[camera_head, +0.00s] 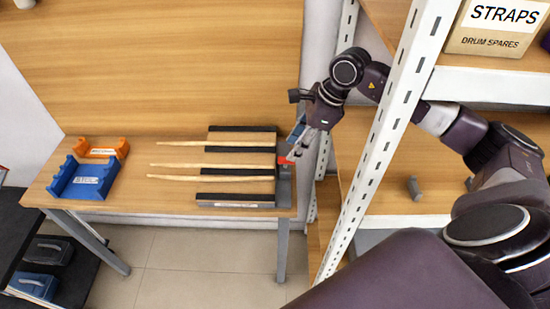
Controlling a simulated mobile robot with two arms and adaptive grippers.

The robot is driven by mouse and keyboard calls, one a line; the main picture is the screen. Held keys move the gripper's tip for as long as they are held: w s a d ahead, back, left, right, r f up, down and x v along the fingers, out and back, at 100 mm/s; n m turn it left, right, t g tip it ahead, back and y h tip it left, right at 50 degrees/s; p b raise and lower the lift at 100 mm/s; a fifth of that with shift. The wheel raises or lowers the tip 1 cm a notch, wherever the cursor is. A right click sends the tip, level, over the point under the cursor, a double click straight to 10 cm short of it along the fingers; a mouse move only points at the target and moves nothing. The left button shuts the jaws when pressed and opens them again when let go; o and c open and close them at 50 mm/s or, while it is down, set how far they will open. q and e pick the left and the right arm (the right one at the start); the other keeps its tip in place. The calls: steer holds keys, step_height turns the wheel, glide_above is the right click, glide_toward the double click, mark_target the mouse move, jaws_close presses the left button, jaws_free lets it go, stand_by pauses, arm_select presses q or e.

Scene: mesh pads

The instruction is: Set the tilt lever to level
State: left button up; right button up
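A small red piece (285,161), which looks like the tip of the tilt lever, shows at the right end of a wooden pad with black strips (236,184) on the table. A grey bracket (285,180) sits just below it. The lever's angle is too small to tell. My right gripper (294,143) reaches in from the right and points down at the red piece, very close to it. I cannot tell whether they touch, or whether the fingers are open or shut. My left gripper is not in view.
Several pale sticks (205,166) lie across the pad, overhanging its left side. A blue holder (82,181) and an orange holder (102,148) stand at the table's left. A white shelf upright (385,135) stands close beside my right arm. A straps box (497,27) is on the shelf.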

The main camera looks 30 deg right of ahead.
mark_target(285, 158)
steer(key=p+x, duration=0.1)
steer(key=x, duration=0.1)
steer(key=shift+f, duration=0.3)
steer(key=p+x, duration=0.1)
steer(key=x, duration=0.2)
steer(key=shift+w+a+f, duration=0.1)
steer(key=shift+a+f, duration=0.15)
steer(key=shift+w+a+f, duration=0.1)
steer(key=shift+f, duration=0.3)
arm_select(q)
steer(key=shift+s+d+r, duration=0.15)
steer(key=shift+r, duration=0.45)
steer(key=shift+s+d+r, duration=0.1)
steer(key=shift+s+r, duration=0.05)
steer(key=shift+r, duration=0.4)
arm_select(e)
steer(key=shift+c, duration=0.7)
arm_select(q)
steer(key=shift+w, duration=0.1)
arm_select(e)
jaws_close()
